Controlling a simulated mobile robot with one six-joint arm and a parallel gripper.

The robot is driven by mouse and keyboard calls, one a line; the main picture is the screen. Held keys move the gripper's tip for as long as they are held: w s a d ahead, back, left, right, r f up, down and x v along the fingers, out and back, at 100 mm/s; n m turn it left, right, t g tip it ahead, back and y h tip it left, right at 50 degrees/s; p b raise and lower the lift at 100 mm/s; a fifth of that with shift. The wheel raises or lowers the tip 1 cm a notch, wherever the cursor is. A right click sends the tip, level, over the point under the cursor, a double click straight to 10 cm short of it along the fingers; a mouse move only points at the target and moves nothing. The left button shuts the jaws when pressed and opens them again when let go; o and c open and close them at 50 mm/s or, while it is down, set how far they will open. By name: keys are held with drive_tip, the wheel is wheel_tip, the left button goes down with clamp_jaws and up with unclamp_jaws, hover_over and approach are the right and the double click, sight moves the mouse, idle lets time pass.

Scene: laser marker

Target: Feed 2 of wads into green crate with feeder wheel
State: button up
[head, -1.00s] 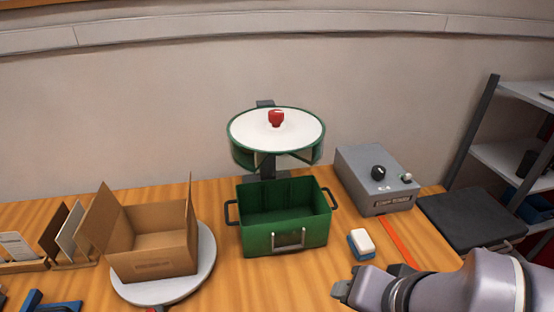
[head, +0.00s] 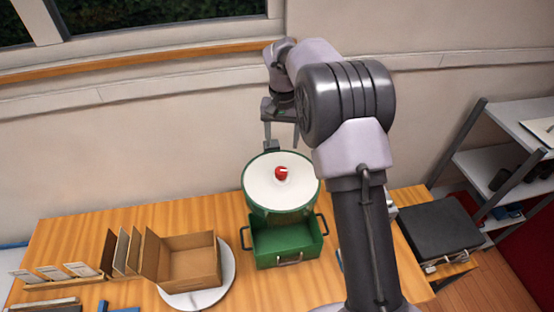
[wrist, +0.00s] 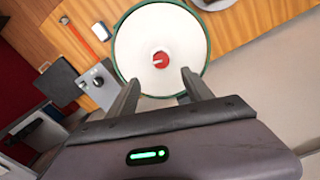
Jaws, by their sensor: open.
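The feeder wheel (head: 262,187) is a round drum with a white top, a green rim and a red knob (head: 281,173) at its centre. In the wrist view the white top (wrist: 140,45) and red knob (wrist: 160,60) show beyond my fingertips. My gripper (head: 281,143) is open and empty, above and behind the wheel, its fingers pointing down and apart from the knob. The green crate (head: 287,261) stands on the table below the wheel's front, with its inside partly hidden by the wheel. No wads can be made out.
An open cardboard box (head: 190,264) sits on a white round plate (head: 228,278) at the left. File holders (head: 72,272) stand further left. A grey box with a knob (wrist: 82,82) is beside the wheel, and a dark pad (head: 440,237) is at the right.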

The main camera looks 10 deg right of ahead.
sight(281, 170)
drive_tip(key=f, duration=0.4)
drive_tip(key=f+p, duration=0.1)
drive_tip(key=f, duration=0.8)
drive_tip(key=shift+w+f, duration=0.25)
drive_tip(key=shift+r, duration=0.1)
clamp_jaws()
